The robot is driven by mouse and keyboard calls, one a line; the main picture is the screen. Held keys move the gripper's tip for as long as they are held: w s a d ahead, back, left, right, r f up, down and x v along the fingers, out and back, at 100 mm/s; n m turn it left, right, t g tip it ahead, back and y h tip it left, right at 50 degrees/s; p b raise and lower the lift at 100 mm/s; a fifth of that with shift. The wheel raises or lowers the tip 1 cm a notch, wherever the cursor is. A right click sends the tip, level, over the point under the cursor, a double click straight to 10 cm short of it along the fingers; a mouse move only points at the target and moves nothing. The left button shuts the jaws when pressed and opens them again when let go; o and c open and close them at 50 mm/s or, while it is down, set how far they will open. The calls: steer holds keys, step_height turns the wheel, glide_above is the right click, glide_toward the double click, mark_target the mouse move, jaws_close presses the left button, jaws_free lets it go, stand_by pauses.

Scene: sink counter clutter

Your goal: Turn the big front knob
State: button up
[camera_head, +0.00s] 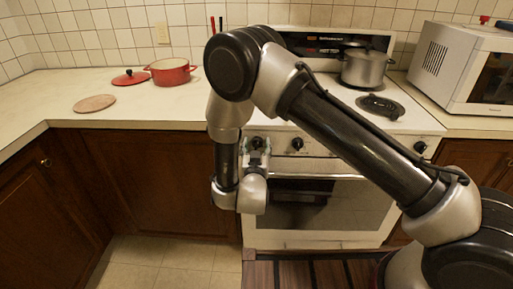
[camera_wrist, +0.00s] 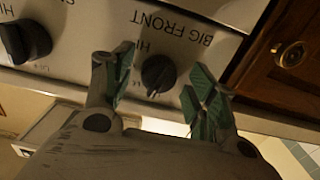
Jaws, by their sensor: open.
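The big front knob (camera_wrist: 158,73) is a black dial on the white stove panel. The upside-down words "BIG FRONT" are printed beside it in the wrist view. It also shows in the head view (camera_head: 257,142), partly hidden by my gripper. My gripper (camera_wrist: 160,82) is open, with one green-padded finger on either side of the knob and visible gaps between. In the head view my gripper (camera_head: 258,151) is close in front of the panel's left end. I cannot tell how deep the fingertips reach around the knob.
Another black knob (camera_wrist: 24,41) sits to the left in the wrist view. A wooden cabinet with a round pull (camera_wrist: 290,54) is at the right. The oven handle runs below the panel.

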steer(key=c, duration=1)
steer(key=shift+m, duration=1.4)
steer(key=o, duration=1)
steer(key=s, duration=0.7)
steer(key=shift+s+a, duration=0.15)
steer(key=shift+s, duration=0.1)
